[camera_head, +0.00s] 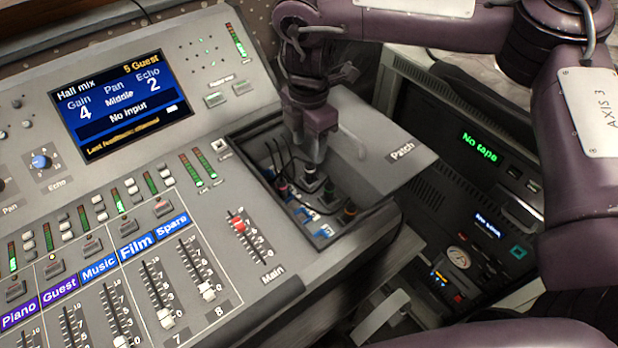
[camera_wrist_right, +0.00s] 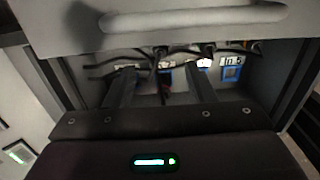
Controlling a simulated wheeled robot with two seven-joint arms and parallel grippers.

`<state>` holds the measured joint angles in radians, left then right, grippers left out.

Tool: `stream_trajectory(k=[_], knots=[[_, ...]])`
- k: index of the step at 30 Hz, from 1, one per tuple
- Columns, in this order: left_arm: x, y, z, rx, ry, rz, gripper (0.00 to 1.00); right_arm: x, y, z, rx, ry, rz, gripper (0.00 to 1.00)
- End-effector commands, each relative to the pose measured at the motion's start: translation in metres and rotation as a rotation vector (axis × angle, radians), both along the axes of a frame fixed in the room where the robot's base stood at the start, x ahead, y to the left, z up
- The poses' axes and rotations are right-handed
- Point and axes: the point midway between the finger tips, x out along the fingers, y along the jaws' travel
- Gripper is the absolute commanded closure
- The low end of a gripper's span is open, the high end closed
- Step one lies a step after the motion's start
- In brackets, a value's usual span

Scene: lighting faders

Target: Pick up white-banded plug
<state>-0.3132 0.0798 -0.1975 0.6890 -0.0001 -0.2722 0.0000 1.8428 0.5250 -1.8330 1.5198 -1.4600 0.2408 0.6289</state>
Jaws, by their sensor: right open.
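Several dark plugs with black cables stand in the sunken patch bay (camera_head: 262,150). The plug just under my right gripper (camera_head: 312,160) shows a pale band and looks like the white-banded plug (camera_head: 311,181). The fingertips are down in the bay, close above or beside this plug; I cannot tell if they touch it. In the right wrist view, the two fingers of my right gripper (camera_wrist_right: 161,84) are apart, with cables and plugs beyond them. The bands are too dark and small there to tell which plug is white-banded. My left gripper is not in view.
Other plugs stand close by: a reddish-banded one (camera_head: 282,188) at left and an orange-banded one (camera_head: 349,210) at right. Blue sockets (camera_head: 323,231) line the bay floor. The raised Patch lid (camera_head: 385,165) borders the right side. The Main fader (camera_head: 240,226) lies to the left.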

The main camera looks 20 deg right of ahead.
Motion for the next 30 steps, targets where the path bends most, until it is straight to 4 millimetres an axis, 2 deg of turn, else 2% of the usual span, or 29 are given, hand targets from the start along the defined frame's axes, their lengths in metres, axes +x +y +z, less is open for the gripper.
stream_trajectory(k=[2,14,18,21,29,30], knots=[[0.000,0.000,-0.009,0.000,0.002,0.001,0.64,0.000,0.000,-0.010,0.000,0.000,0.000,0.50],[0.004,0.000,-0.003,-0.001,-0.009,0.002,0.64,0.001,-0.005,-0.050,-0.002,0.002,-0.001,0.50],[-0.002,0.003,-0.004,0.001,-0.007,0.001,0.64,0.002,-0.007,-0.072,-0.001,0.003,0.000,0.50],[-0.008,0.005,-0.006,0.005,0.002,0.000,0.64,0.002,-0.007,-0.082,-0.001,0.001,0.000,0.50],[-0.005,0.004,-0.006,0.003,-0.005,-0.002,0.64,0.002,-0.007,-0.086,-0.001,0.000,-0.001,0.50],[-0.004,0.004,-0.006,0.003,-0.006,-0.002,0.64,0.002,-0.007,-0.086,-0.001,0.000,-0.001,0.53]])
